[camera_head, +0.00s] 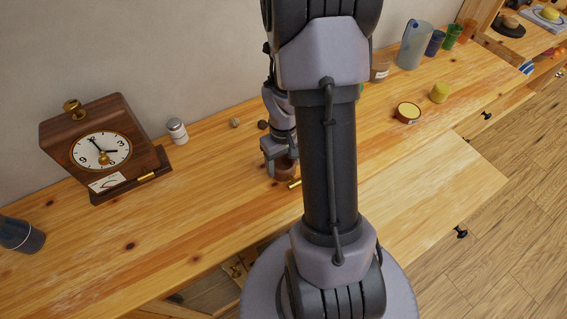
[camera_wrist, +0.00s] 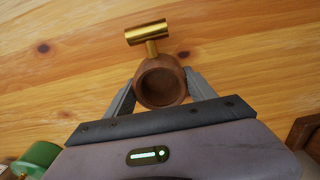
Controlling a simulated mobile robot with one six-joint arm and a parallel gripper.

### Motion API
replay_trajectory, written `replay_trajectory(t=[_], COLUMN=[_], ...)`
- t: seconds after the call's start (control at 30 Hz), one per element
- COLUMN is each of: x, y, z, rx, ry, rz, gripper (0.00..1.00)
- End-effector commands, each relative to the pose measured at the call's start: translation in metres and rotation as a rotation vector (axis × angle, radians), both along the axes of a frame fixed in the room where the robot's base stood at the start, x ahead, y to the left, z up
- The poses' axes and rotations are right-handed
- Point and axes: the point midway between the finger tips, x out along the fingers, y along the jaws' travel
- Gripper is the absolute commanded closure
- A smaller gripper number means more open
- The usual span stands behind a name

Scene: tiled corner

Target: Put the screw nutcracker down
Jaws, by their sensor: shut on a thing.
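The screw nutcracker is a round brown wooden cup with a brass cross-handle. In the wrist view the nutcracker (camera_wrist: 160,82) sits between the two fingers of my gripper (camera_wrist: 161,90), with its brass handle pointing away from my palm. My gripper is shut on the wooden cup. In the head view my gripper (camera_head: 280,160) is low over the wooden counter (camera_head: 230,205), and the nutcracker (camera_head: 285,172) shows partly beneath it with the brass handle at its right. My arm hides part of it. I cannot tell whether it touches the counter.
A wooden clock (camera_head: 105,150) and a small white-capped jar (camera_head: 177,131) stand to the left. Two small round things (camera_head: 235,122) lie behind my gripper. A round tin (camera_head: 407,112), a yellow piece (camera_head: 440,92) and a jug (camera_head: 413,45) are to the right. The counter's front left is clear.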

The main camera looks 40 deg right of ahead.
Motion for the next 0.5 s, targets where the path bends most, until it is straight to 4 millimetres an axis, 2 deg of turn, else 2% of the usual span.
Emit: replay_trajectory(t=[0.07,0.1,0.2,0.5], x=[0.0000,-0.0001,-0.0002,-0.0001], y=[-0.0001,-0.0001,-0.0001,-0.0001], z=[-0.0035,-0.0034,-0.0027,-0.0011], rx=[0.000,0.000,0.000,0.000], ry=[0.000,0.000,0.000,0.000], rz=[0.000,0.000,0.000,0.000], gripper=[0.90,0.32,0.14,0.14])
